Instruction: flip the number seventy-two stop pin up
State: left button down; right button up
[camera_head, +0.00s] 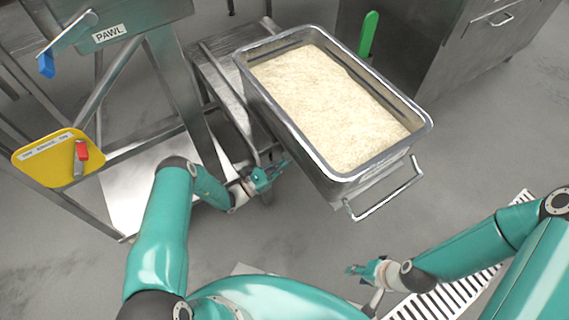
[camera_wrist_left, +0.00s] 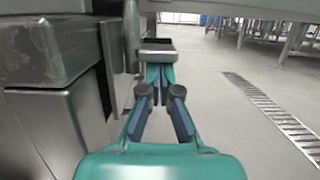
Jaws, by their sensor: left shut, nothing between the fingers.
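No pin that I can read as number seventy-two shows in either view. A yellow plate (camera_head: 45,160) at the left of the head view has small printed labels too small to read and a red-tipped lever (camera_head: 81,155). My left gripper (camera_head: 276,172) is in front of the steel stand, left of the rice tub and apart from the yellow plate. In the left wrist view its fingers (camera_wrist_left: 157,75) converge and are shut with nothing between them. My right gripper (camera_head: 350,269) is low over the floor, away from the tub; its fingers are too small to judge.
A steel tub (camera_head: 300,160) full of rice (camera_head: 325,100) stands in the middle, with a green handle (camera_head: 368,35) behind its rim. A steel frame with a PAWL label (camera_head: 109,33) and a blue-tipped lever (camera_head: 47,64) is at upper left. A floor drain grate (camera_head: 440,298) lies at lower right.

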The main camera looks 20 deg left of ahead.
pick_arm(q)
notch_tip(320, 180, down, 5)
jog(key=b, duration=0.5)
jog(key=r+p+v, duration=0.1)
jog(key=p+v, duration=0.1)
jog(key=v, duration=0.7)
jog(key=shift+s+a+f+p, duration=0.15)
jog(key=shift+s+a+p, duration=0.15)
jog(key=shift+s, duration=0.1)
jog(key=shift+d, duration=0.1)
